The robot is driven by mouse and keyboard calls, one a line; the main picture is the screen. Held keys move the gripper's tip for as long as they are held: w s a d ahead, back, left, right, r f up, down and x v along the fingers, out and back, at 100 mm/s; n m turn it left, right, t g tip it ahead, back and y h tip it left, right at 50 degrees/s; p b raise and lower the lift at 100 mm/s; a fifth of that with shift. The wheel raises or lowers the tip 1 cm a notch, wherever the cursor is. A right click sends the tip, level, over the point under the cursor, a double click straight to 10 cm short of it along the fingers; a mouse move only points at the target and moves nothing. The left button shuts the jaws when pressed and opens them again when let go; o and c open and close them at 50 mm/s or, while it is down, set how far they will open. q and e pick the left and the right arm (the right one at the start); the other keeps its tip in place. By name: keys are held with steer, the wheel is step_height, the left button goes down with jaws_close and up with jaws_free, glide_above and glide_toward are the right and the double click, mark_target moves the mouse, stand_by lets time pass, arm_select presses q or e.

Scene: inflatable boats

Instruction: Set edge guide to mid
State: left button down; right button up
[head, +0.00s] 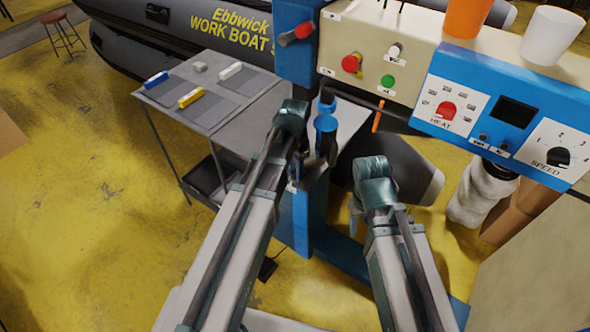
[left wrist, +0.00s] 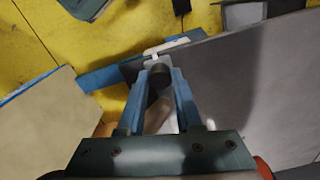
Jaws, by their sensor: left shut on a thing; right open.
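My left gripper (head: 324,138) is in front of the blue machine post, below the control panel. In the left wrist view its blue fingers (left wrist: 160,90) are shut on a dark rounded knob (left wrist: 158,78), which I take to be the edge guide's. A pale strip (left wrist: 166,47) lies just beyond the fingertips. The guide's setting cannot be read. A thin orange piece (head: 378,116) hangs below the panel, right of the left gripper. My right gripper (head: 356,210) is lower and to the right, open and apart from the machine; its wrist hides most of its fingers.
The control panel (head: 400,62) has HEAT and SPEED dials, with an orange cup (head: 466,17) and a white cup (head: 551,34) on top. A grey table (head: 228,117) holds blue, yellow and white bars. Open yellow floor (head: 90,190) lies left.

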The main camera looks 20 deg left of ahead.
arm_select(q)
steer(key=shift+w+a, duration=0.25)
steer(key=shift+a, duration=0.55)
steer(key=c, duration=0.6)
jaws_free()
steer(key=shift+r, duration=0.15)
step_height(320, 180, up, 14)
steer(key=p, duration=1.3)
steer(key=shift+f+p, duration=0.25)
steer(key=shift+p, duration=0.15)
